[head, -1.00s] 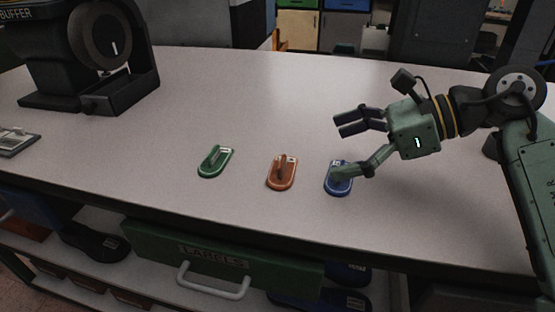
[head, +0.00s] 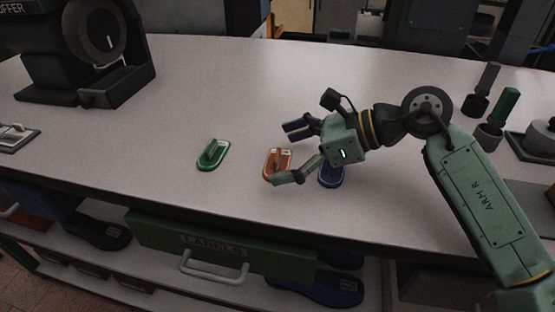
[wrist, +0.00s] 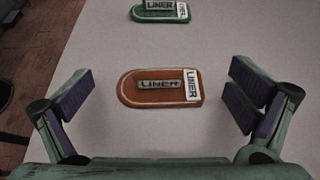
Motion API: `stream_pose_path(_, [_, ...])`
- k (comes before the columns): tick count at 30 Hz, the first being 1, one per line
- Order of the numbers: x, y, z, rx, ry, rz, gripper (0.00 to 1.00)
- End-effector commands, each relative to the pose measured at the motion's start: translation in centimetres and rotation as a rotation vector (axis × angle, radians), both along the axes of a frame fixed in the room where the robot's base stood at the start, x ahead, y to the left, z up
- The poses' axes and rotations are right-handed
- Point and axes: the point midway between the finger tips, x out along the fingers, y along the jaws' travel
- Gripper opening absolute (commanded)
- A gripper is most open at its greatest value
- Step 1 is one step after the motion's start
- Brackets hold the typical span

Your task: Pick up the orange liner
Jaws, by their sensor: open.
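The orange liner (head: 270,163) lies flat on the bench, between a green liner on its left and a blue liner on its right in the head view. My gripper (head: 283,154) is open and empty over it, and one finger hides part of it. In the wrist view the orange liner (wrist: 152,87) shows whole, with a raised grip marked LINER and a white tag at its right end. It lies between the two spread fingers of my gripper (wrist: 163,105), touching neither as far as I can see.
The green liner (head: 213,155) lies to the left; it also shows at the top of the wrist view (wrist: 160,10). The blue liner (head: 331,175) is just right, partly behind my gripper. A black buffer machine (head: 85,50) stands back left. Cups (head: 489,135) stand at right.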

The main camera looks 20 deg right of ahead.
Motion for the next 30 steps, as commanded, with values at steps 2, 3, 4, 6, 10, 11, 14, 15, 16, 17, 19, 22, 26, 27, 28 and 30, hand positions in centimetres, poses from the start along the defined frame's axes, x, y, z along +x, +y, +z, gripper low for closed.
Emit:
stream_pose_path(2, [0.00, 0.00, 0.01, 0.000, 0.000, 0.000, 0.94])
stream_pose_path(3, [0.00, 0.00, 0.01, 0.000, 0.000, 0.000, 0.91])
stream_pose_path(4, [-0.01, -0.01, 0.02, 0.000, 0.000, 0.000, 0.89])
stream_pose_path(6, [-0.01, -0.01, 0.02, 0.000, 0.000, 0.000, 0.85])
stream_pose_path(10, [-0.01, -0.02, 0.02, 0.000, 0.000, 0.000, 0.76])
stream_pose_path(11, [-0.01, -0.02, 0.02, 0.000, 0.000, 0.000, 0.74])
stream_pose_path(14, [-0.02, -0.01, 0.02, 0.000, 0.000, 0.001, 0.67])
stream_pose_path(15, [-0.02, -0.01, 0.02, 0.000, 0.000, 0.001, 0.65])
stream_pose_path(16, [-0.02, -0.01, 0.02, 0.000, 0.000, 0.001, 0.63])
stream_pose_path(17, [-0.02, -0.01, 0.02, 0.000, 0.000, 0.001, 0.61])
stream_pose_path(19, [-0.02, 0.00, 0.02, 0.000, 0.000, 0.001, 0.56])
stream_pose_path(22, [-0.03, 0.00, 0.01, 0.000, 0.000, 0.001, 0.49])
stream_pose_path(26, [-0.03, 0.00, 0.01, 0.000, 0.002, 0.000, 0.46])
stream_pose_path(27, [-0.03, 0.00, 0.01, 0.000, 0.002, 0.000, 0.46])
stream_pose_path(28, [-0.03, -0.01, 0.00, 0.000, 0.002, 0.000, 0.46])
stream_pose_path(30, [-0.02, 0.00, 0.06, -0.001, 0.001, 0.001, 0.46])
